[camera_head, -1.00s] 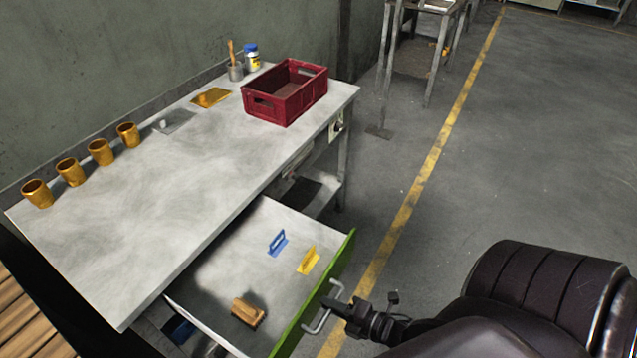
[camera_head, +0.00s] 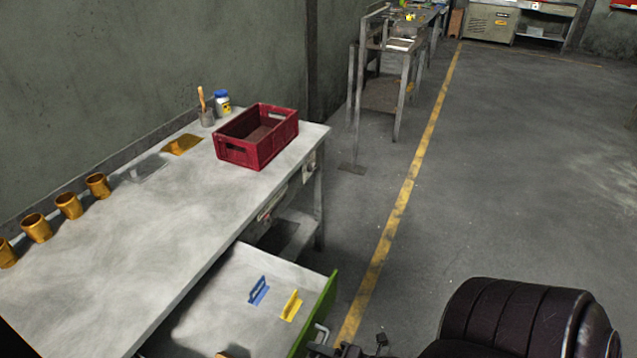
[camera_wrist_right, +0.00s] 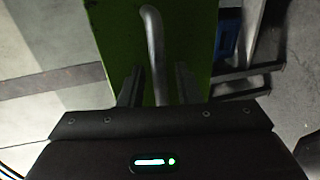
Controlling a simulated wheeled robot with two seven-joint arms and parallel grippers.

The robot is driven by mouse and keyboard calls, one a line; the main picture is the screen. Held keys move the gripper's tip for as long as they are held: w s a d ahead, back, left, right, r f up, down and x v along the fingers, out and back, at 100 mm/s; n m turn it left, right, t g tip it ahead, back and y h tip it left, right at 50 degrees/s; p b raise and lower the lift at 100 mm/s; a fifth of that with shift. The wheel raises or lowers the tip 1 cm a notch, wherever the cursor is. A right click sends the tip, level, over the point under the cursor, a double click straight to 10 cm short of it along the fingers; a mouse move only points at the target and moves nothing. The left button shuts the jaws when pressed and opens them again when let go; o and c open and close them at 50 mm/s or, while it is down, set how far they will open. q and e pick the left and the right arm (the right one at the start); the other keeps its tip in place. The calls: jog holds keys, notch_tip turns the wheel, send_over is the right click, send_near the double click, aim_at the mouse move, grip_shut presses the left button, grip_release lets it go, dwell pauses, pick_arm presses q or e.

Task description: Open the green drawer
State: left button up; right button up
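The green drawer (camera_head: 316,312) stands pulled out from under the grey workbench, its inside in view. A blue piece (camera_head: 259,291) and a yellow piece (camera_head: 291,305) lie in it, with a brown object cut off at the bottom edge. The metal handle (camera_head: 321,336) is on the green front. My right gripper (camera_head: 322,349) is at this handle, low in the head view. In the right wrist view its two fingers (camera_wrist_right: 158,86) are apart, with the handle bar (camera_wrist_right: 154,40) between them and gaps beside it. My left gripper is not in view.
The workbench top (camera_head: 200,225) bears a red crate (camera_head: 255,150), several gold cups (camera_head: 68,205), a blue-white bottle (camera_head: 222,102) and a pot with a brush (camera_head: 206,117). Open floor (camera_head: 480,200) with a yellow line lies to the right.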

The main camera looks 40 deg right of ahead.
jog(key=v, duration=0.7)
jog(key=shift+s+b, duration=0.25)
jog(key=shift+b, duration=0.05)
jog(key=shift+f, duration=0.1)
